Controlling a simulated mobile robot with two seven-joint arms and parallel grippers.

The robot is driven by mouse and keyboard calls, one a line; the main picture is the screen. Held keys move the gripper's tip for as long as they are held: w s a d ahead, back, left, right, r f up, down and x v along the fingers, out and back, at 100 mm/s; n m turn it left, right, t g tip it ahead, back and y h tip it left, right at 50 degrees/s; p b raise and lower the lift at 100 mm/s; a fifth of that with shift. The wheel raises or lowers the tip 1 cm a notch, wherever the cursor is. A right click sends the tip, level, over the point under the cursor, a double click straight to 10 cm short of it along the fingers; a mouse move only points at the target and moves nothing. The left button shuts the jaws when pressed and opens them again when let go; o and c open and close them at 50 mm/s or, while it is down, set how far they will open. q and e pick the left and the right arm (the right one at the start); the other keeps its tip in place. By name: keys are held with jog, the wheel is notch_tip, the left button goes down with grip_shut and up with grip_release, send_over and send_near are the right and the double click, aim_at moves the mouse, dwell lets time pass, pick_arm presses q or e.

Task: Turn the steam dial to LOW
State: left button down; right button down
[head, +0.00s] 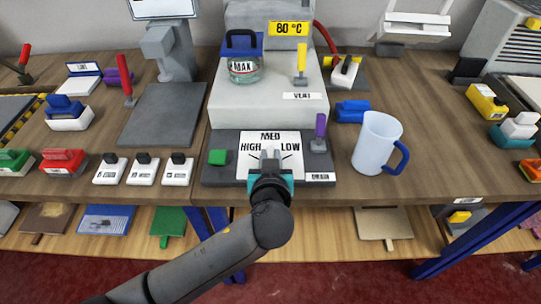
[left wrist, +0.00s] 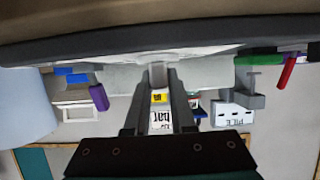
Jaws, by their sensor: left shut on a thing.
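The steam dial's white label plate (head: 287,137) reads MED at the top, HIGH at the left and LOW at the right. It stands on the dark base (head: 228,178) at the front of the grey steam unit (head: 225,108). My left gripper (head: 270,158) is in front of the plate's lower middle, its fingers closed on the dial knob. In the left wrist view the fingers (left wrist: 158,95) hold a small grey piece, the dial knob (left wrist: 158,73). The gripper hides most of the knob, so I cannot tell which word it points to. My right gripper is out of view.
A green button (head: 217,157) and a purple lever (head: 320,130) flank the plate. A pale mug (head: 375,145) with a blue handle stands to the right. A water jar (head: 244,70) and a yellow lever (head: 301,65) are on the unit behind. Several white switches stand left.

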pick_arm(q)
jog(key=m+h+p, duration=0.2)
jog(key=h, duration=0.1)
jog(key=shift+a+r+m+g, duration=0.1)
jog(key=shift+a+m+g, duration=0.1)
jog(key=shift+m+g, duration=0.1)
jog(key=m+h+p, duration=0.1)
jog(key=p, duration=0.1)
jog(key=m+g+h+p, duration=0.1)
jog(key=m+h+p, duration=0.1)
jog(key=shift+w+a+r+m+h, duration=0.1)
jog(key=shift+w+a+m+h, duration=0.1)
jog(key=shift+m+h, duration=0.1)
jog(key=m+g+h+p, duration=0.2)
jog(key=shift+m+h, duration=0.3)
jog(key=shift+w+m+g+h, duration=0.1)
jog(key=shift+m+g+h, duration=0.9)
jog(key=shift+m+g, duration=0.3)
jog(key=shift+g, duration=0.1)
jog(key=shift+f+m+g+h, duration=0.2)
jog(key=shift+m+g+h, duration=0.1)
jog(key=shift+m+g, duration=0.1)
jog(key=c, duration=0.8)
grip_release()
jog(key=shift+d, duration=0.1)
jog(key=shift+o, duration=0.2)
